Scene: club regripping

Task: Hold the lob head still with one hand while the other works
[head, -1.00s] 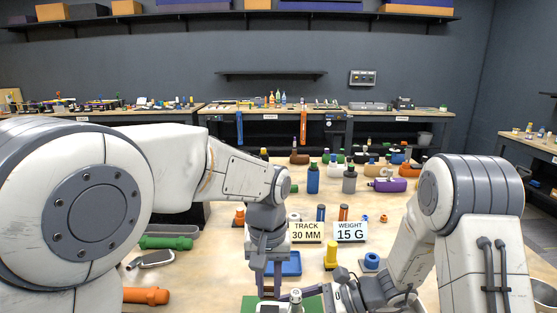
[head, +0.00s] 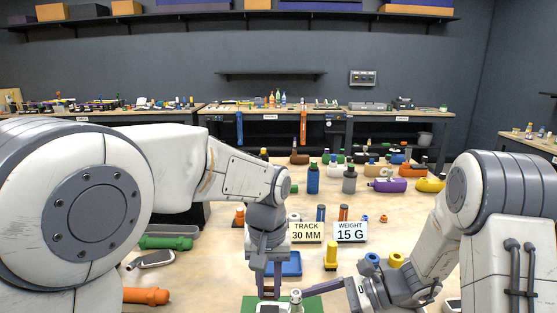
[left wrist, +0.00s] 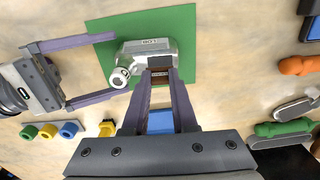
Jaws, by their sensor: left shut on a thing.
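The lob head is a silver club head (left wrist: 150,46) with a round white-ended neck (left wrist: 120,76), over a green mat (left wrist: 110,65) in the left wrist view. Whether a right finger touches the head I cannot tell.
Signs read TRACK 30 MM (head: 306,232) and WEIGHT 15 G (head: 350,232). Green (head: 165,242) and orange grips (head: 147,296) lie left.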

